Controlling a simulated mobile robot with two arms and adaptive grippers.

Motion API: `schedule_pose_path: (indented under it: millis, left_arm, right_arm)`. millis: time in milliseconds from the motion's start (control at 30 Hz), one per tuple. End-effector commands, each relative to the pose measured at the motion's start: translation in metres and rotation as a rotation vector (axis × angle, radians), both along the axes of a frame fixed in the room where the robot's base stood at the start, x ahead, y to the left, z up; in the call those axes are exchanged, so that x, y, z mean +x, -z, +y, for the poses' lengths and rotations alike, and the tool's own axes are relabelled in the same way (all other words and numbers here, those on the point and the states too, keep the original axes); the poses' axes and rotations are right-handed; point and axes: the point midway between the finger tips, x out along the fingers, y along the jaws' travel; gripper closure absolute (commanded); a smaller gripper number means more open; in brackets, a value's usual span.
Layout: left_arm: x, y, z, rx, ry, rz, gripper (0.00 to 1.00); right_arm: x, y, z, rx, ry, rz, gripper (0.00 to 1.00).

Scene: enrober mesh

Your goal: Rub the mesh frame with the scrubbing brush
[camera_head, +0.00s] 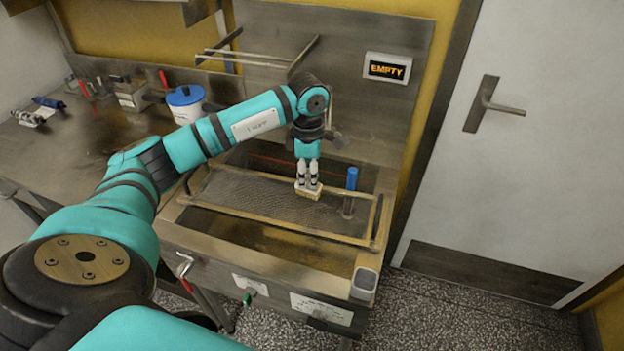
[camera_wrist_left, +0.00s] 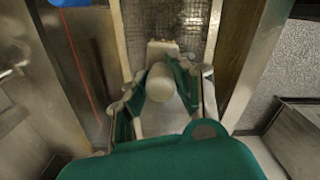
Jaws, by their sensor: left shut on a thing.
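The mesh frame (camera_head: 255,195) lies across the sink basin, a grey mesh within a brownish frame. It also shows in the wrist view (camera_wrist_left: 190,28) beyond my fingers. My left gripper (camera_head: 308,178) points down over the right part of the mesh. It is shut on the scrubbing brush (camera_head: 308,193), whose pale block shows below the fingertips, at or just above the mesh; contact cannot be told. In the wrist view the brush's rounded pale handle (camera_wrist_left: 160,84) sits between the green fingers of the left gripper (camera_wrist_left: 166,95). My right gripper is not in view.
A blue-handled upright item (camera_head: 351,179) stands close right of the brush. The steel sink (camera_head: 270,239) has a raised rim. A blue-lidded white tub (camera_head: 186,103) stands on the left counter. A sign reading EMPTY (camera_head: 387,69) hangs on the back panel.

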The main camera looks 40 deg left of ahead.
Motion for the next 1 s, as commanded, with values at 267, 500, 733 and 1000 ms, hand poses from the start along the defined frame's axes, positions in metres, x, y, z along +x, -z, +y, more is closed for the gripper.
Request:
schedule_pose_path:
  millis: [267, 500, 733, 1000]
  left_arm:
    - [-0.001, -0.029, 0.007, 0.0, -0.006, -0.002, 1.0]
    - [-0.002, -0.044, 0.011, 0.001, -0.01, -0.003, 1.0]
    - [-0.003, -0.046, 0.012, 0.0, -0.011, -0.002, 1.0]
    - [-0.003, -0.046, 0.012, 0.0, -0.011, -0.002, 1.0]
  right_arm:
    - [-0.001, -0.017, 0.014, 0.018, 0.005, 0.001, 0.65]
    - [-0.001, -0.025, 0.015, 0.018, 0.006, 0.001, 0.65]
    - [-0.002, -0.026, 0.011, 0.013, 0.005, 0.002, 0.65]
    - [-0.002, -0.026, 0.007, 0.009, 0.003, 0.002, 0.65]
